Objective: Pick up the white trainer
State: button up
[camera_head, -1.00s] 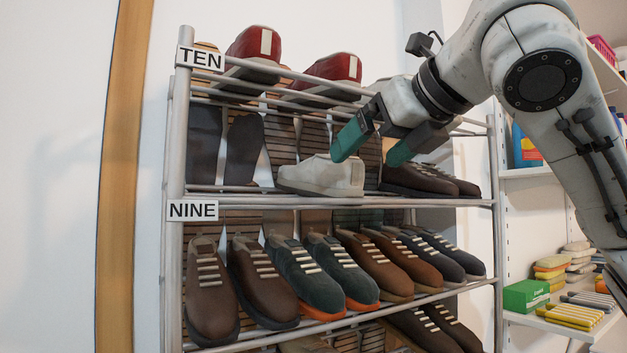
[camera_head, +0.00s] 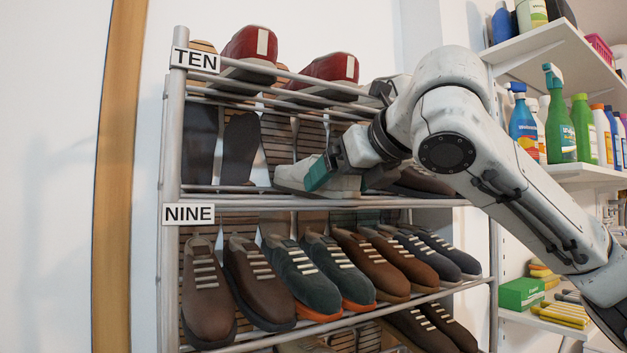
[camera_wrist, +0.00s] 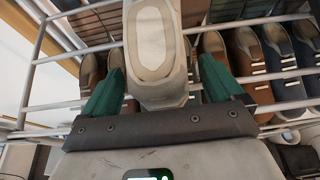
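The white trainer (camera_head: 296,177) lies on the rack's tier above the NINE label in the head view, partly hidden by my gripper. In the wrist view the trainer (camera_wrist: 155,50) shows as a pale shape with an oval patch, between my two green fingers. My gripper (camera_head: 340,178) reaches in at the trainer's right part. In the wrist view my gripper (camera_wrist: 160,85) is open, with a finger on each side of the trainer and a visible gap on both sides.
Dark brown shoes (camera_head: 420,183) stand close to the right, behind my arm. Red shoes (camera_head: 252,46) stand on the tier above. Rack bars (camera_head: 330,203) run just below the trainer. Shelves of bottles (camera_head: 560,120) stand at the right.

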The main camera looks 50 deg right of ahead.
jog(key=c, duration=1.2)
jog(key=shift+c, duration=0.2)
jog(key=shift+r, duration=0.15)
jog(key=shift+r, duration=0.55)
notch_tip(320, 180, up, 2)
jog(key=shift+r, duration=0.15)
jog(key=s+a+b, duration=0.1)
jog(key=s+a, duration=0.1)
jog(key=s, duration=0.6)
jog(key=s+a+b, duration=0.1)
jog(key=s+a, duration=0.2)
jog(key=s, duration=0.6)
jog(key=shift+s, duration=0.2)
jog(key=shift+s+a, duration=0.1)
